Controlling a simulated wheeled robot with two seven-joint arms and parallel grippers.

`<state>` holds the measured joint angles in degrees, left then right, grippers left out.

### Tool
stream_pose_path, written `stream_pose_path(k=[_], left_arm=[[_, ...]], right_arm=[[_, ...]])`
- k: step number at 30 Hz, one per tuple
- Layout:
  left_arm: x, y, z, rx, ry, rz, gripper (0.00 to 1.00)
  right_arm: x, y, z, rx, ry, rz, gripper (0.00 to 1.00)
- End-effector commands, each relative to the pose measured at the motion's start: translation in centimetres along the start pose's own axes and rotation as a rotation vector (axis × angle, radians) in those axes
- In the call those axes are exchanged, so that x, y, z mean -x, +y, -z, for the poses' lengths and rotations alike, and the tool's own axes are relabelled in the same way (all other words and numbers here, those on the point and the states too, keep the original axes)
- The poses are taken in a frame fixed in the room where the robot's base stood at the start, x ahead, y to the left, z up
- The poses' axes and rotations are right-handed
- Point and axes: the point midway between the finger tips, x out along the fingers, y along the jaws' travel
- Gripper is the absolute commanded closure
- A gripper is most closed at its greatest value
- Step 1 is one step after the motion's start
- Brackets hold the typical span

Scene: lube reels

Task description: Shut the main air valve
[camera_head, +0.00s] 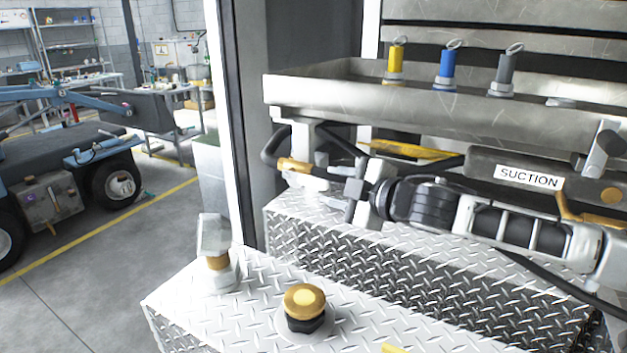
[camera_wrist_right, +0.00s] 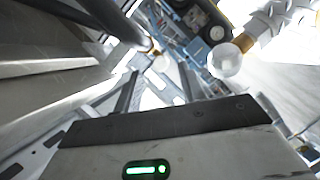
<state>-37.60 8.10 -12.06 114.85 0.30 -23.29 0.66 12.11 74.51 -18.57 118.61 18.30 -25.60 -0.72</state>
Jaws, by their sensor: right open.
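No part is labelled as the main air valve, so I cannot tell for sure which it is. A dark bent hose or pipe with a brass fitting (camera_head: 293,165) sits below the left end of the metal tray. A flat yellow bar (camera_head: 405,150), possibly a lever, lies behind my right arm. My right gripper (camera_head: 345,187) points left toward the brass fitting, with its jaws apart and nothing visible between them. In the right wrist view, the brass-ended dark pipe (camera_wrist_right: 150,46) shows just beyond the open fingertips (camera_wrist_right: 158,76). My left gripper is out of view.
A metal tray (camera_head: 330,96) carries yellow, blue and grey ringed fittings. A SUCTION label (camera_head: 528,177) is at right. The diamond-plate box (camera_head: 250,278) bears a brass-topped knob (camera_head: 304,300) and an upright grey fitting (camera_head: 214,240). Open floor and a blue vehicle are left.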

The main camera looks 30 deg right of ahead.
Motion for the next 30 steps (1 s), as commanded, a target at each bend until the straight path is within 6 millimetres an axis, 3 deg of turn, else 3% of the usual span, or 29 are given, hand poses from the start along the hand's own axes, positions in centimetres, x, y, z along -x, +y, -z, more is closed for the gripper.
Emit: stream_pose_path(k=[2,12,23,24,28,30], left_arm=[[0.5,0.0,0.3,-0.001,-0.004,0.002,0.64],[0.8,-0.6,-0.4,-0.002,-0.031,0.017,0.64],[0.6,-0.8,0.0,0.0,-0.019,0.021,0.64],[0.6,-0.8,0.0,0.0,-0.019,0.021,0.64],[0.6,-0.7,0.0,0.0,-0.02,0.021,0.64],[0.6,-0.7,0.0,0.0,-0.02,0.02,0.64]], right_arm=[[-0.9,0.3,0.7,-0.003,0.01,0.002,0.59],[-5.5,0.0,0.4,0.0,0.006,0.003,0.59],[-6.1,-0.2,0.3,0.004,0.005,0.005,0.59],[-6.1,-0.2,0.3,0.004,0.005,0.005,0.62],[-6.1,-0.2,0.3,0.003,0.005,0.005,0.98],[-6.1,-0.2,0.3,0.003,0.005,0.005,1.0]])
